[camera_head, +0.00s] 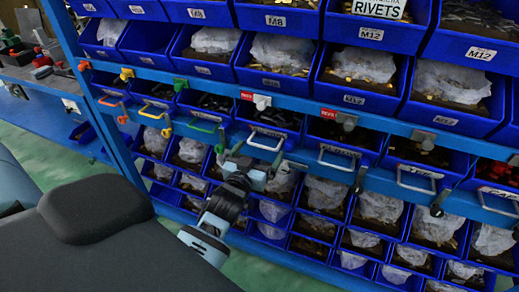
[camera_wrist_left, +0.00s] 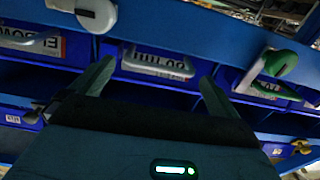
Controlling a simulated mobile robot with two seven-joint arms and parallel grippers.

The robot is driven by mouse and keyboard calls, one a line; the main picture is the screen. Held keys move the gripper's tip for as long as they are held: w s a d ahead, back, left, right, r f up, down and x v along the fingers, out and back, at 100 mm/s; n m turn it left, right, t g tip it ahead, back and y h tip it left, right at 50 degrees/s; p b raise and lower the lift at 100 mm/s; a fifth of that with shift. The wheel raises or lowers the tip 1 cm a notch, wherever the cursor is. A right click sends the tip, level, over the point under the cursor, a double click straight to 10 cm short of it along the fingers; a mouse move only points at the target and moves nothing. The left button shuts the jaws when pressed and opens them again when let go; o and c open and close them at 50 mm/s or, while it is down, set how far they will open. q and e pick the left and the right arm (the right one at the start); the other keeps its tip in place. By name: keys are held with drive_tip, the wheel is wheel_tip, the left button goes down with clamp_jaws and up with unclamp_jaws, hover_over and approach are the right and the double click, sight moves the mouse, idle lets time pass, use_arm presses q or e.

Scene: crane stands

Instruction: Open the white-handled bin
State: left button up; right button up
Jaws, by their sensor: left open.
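The white-handled bin is a blue bin in the shelf's middle row, with a pale handle (camera_head: 265,141) across its front. In the left wrist view its white handle (camera_wrist_left: 157,67) crosses a label, ahead of and between my fingers. My left gripper (camera_head: 257,164) is just below and in front of that handle. In the left wrist view the gripper (camera_wrist_left: 155,86) is open with nothing between its fingers. Whether a finger touches the handle cannot be told. The bin looks pushed in. My right gripper is not in view.
A green-handled bin (camera_head: 204,124) is to the left, and another pale-handled bin (camera_head: 338,160) is to the right. Blue shelf rails run above and below the row. Several small bins of bagged parts fill the shelf. Green floor (camera_head: 130,190) shows at lower left.

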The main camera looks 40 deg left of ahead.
use_arm(q)
drive_tip(key=shift+x, duration=0.95)
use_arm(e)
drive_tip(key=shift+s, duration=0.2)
use_arm(q)
drive_tip(key=shift+s, duration=0.1)
